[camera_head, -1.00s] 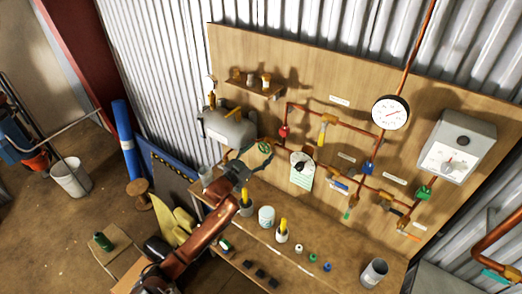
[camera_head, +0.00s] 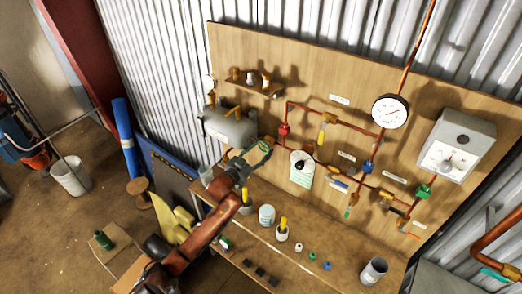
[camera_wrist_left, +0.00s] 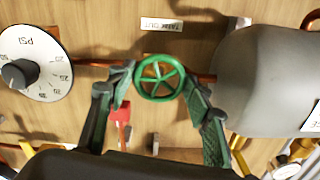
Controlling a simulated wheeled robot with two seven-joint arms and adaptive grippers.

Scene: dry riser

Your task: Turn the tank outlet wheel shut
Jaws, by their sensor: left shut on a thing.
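My right gripper is out of view.
A white PSI dial (camera_wrist_left: 35,65) and a red handle (camera_wrist_left: 121,113) are near the gripper. A wooden bench (camera_head: 330,262) below the board holds cups and small parts. A shelf (camera_head: 255,88), a large gauge (camera_head: 390,111) and a grey box (camera_head: 455,146) are on the board.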

